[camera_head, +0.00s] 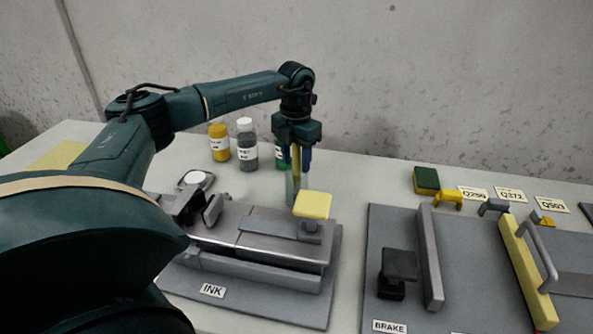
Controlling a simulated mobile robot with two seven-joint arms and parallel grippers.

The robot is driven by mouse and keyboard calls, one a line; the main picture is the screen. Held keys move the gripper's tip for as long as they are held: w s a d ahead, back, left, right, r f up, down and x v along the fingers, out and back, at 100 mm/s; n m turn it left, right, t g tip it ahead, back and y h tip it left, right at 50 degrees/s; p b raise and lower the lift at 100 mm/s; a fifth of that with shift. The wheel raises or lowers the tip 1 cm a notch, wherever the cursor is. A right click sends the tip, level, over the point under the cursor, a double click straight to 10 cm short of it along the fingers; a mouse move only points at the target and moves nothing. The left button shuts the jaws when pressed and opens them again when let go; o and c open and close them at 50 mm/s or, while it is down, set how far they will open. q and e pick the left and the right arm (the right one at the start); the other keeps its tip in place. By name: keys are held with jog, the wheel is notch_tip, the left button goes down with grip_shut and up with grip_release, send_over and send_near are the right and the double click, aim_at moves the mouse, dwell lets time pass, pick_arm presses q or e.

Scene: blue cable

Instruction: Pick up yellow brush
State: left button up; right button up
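The yellow brush (296,160) stands upright, its handle between the two fingers of my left gripper (297,160). The gripper points straight down from above. I cannot tell whether its fingers touch the handle or leave a small gap. The lower end of the brush is in or behind a grey-green holder (292,189) behind the INK fixture. My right gripper is not in view.
The INK fixture (260,240) with a yellow-topped knob (313,205) stands just in front. Yellow (219,143) and grey (247,150) bottles and a partly hidden green one (281,155) stand beside the gripper. The BRAKE panel (460,270) is at right. A wall rises behind.

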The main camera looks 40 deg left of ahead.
pick_arm(q)
grip_shut()
jog(key=shift+r, duration=0.2)
